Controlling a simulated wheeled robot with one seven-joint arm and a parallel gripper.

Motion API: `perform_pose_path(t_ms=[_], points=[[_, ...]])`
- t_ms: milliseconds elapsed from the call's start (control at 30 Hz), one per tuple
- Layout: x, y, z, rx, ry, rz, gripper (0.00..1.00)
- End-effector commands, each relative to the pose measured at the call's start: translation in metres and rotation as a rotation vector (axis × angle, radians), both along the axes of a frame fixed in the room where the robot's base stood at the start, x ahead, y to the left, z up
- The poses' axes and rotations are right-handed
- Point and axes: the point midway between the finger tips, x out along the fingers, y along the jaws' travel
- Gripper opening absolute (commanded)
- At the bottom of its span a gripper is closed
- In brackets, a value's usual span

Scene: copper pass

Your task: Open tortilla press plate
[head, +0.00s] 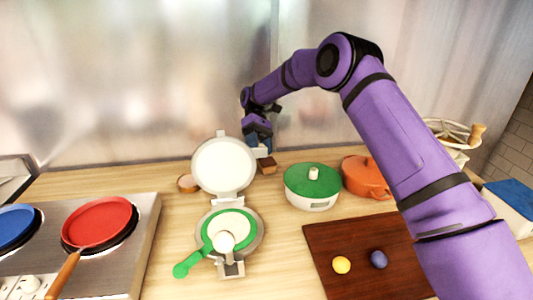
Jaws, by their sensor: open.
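The tortilla press stands in the middle of the wooden counter. Its round upper plate (223,166) is tilted up, close to upright, with its pale inner face toward me. Its lower plate (258,238) lies flat, with a green ring-shaped item with a handle (188,264) and a pale round ball on it. My gripper (260,149) is behind and to the right of the raised plate, close to its right edge. It is open. Its fingertips are small and partly hidden, and I cannot tell whether they touch the plate.
A stove with a red pan (98,222) and a blue pan (16,226) is at the left. A green-lidded pot (312,184) and an orange pot (364,177) stand right of the press. A dark board (335,235) holds a yellow ball (341,265) and a purple ball (378,259). A metal wall closes the back.

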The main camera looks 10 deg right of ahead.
Motion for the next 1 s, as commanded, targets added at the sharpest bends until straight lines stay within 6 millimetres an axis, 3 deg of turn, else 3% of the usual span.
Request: perform_pose_path(t_ms=[233, 567, 1000], points=[[0.0, 0.0, 0.033, 0.0, -0.002, 0.001, 0.61], [-0.046, -0.008, 0.035, -0.002, 0.001, 0.001, 0.61], [-0.126, -0.021, 0.043, -0.002, 0.0, 0.001, 0.61]])
